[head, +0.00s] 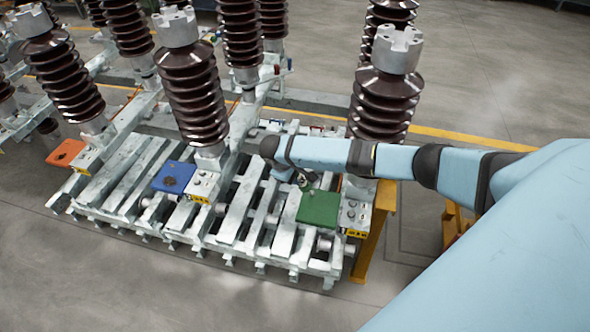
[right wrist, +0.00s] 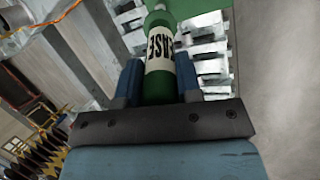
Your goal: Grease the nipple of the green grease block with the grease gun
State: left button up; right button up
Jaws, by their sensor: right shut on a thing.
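The green grease block (head: 318,208) lies flat near the right front of the pale slatted frame, beside the foot of the right insulator. Its top edge region shows in the right wrist view as a green surface (right wrist: 205,8). My right gripper (head: 300,178) is just behind and above the block, in the head view. In the right wrist view my right gripper (right wrist: 158,82) is shut on the grease gun (right wrist: 160,60), a green cylinder with a white lettered label. The gun's far end points toward the block; its tip and the nipple cannot be made out. My left gripper is not in view.
A blue block (head: 173,177) and an orange block (head: 65,153) lie further left. Tall brown ribbed insulators (head: 192,90) rise from the frame (head: 235,225); one (head: 384,100) stands close behind my right arm. A yellow post (head: 373,235) stands right of the green block. The front floor is clear.

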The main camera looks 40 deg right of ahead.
jog(key=shift+d+f, duration=0.1)
jog(key=shift+f, duration=0.1)
jog(key=shift+r, duration=0.1)
jog(key=shift+p+v, duration=0.6)
jog(key=shift+v, duration=1.85)
